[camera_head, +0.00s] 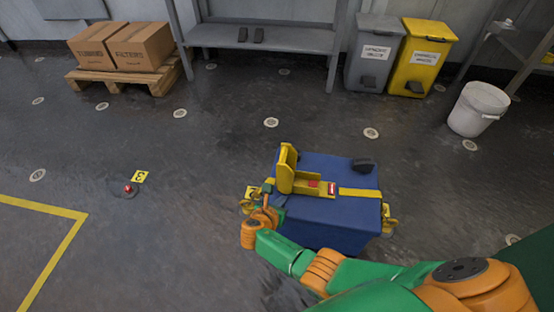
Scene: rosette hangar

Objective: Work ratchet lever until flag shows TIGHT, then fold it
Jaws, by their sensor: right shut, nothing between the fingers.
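A blue box (325,222) stands on the floor with a yellow strap (360,193) across its top. The yellow ratchet lever (287,168) stands raised at the left end of the ratchet body (305,187). A small red flag with pale marks (332,188) sits on the ratchet's right end; its word is too small to read. My right gripper (268,190) is shut and empty at the box's left edge, just left of and below the lever; I cannot tell if it touches. My left gripper is out of view.
A yellow hook (389,220) is at the box's right side, and a dark object (363,165) lies on its top. A small red-topped object (129,189) is on the floor at left. Bins (420,60), a white bucket (478,110) and a pallet (125,80) stand farther back.

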